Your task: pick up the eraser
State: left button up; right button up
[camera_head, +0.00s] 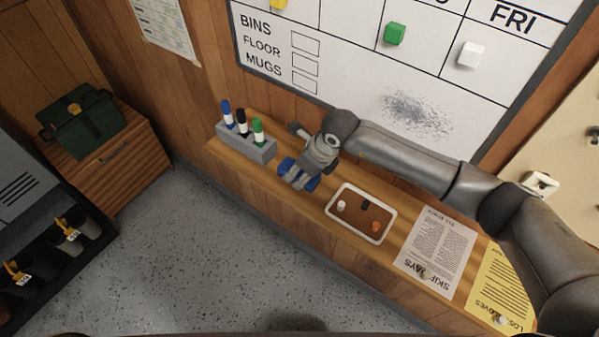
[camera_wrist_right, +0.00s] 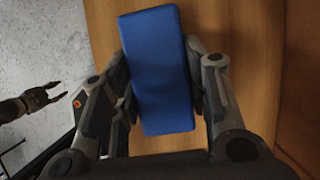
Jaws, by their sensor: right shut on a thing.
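The eraser is a blue block; in the right wrist view the eraser (camera_wrist_right: 158,70) lies lengthwise between the two fingers of my right gripper (camera_wrist_right: 160,95), which touch its sides. In the head view my right gripper (camera_head: 298,176) is over the wooden shelf, and blue parts of the eraser show on both sides of it. My right gripper is shut on the eraser. I cannot tell whether the eraser touches the shelf. My left gripper (camera_wrist_right: 52,93) shows small at the left of the wrist view, above the floor, its fingers apart and empty.
A grey holder (camera_head: 247,148) with blue, black and green markers stands left of my right gripper on the shelf (camera_head: 228,153). A white-rimmed tray (camera_head: 333,212) with small items lies to the right, then papers (camera_head: 437,250). The whiteboard (camera_head: 350,65) rises behind.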

jog(key=shift+s+d+f, duration=0.1)
jog(key=shift+d+f, duration=0.1)
jog(key=shift+f, duration=0.05)
jog(key=shift+r+p, duration=0.2)
jog(key=shift+p, duration=0.25)
jog(key=r, duration=0.1)
jog(key=r+p, duration=0.1)
jog(key=r, duration=0.1)
jog(key=shift+w, duration=0.25)
jog(key=s+r+p, duration=0.8)
jog(key=s+r, duration=0.2)
jog(key=s, duration=0.4)
jog(key=shift+r, duration=0.1)
